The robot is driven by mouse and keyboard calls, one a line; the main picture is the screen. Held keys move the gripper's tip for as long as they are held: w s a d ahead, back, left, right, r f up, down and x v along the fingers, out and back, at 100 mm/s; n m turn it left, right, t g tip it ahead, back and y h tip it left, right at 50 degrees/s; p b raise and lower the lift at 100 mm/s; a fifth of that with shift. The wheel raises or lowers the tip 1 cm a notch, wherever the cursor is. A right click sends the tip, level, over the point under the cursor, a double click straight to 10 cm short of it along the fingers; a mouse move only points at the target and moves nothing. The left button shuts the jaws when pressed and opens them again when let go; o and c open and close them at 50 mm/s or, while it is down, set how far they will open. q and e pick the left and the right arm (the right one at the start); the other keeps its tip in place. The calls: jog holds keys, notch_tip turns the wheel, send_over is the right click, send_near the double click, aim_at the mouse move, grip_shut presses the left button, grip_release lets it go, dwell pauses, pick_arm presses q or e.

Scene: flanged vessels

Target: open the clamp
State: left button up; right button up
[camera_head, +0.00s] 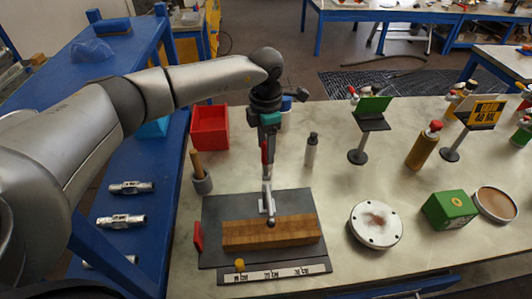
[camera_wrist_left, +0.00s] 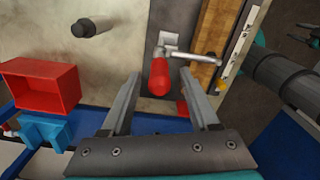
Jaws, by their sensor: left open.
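The toggle clamp (camera_head: 267,203) stands on a dark plate at the back edge of a wooden block (camera_head: 272,232). Its metal arm reaches over the block, with its tip at the block's top. Its red handle (camera_wrist_left: 159,77) stands up toward my wrist camera and is partly hidden in the head view. My left gripper (camera_head: 268,150) points down from above at the handle. In the left wrist view its open fingers (camera_wrist_left: 162,74) lie on either side of the red handle, with gaps visible; whether either finger touches it I cannot tell.
A dark-capped bottle (camera_head: 311,150) stands behind. A round flange (camera_head: 376,224) and green box (camera_head: 449,209) lie right.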

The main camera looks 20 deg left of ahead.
pick_arm(q)
jog(key=shift+f, duration=1.5)
jog(key=shift+c, duration=0.3)
grip_shut()
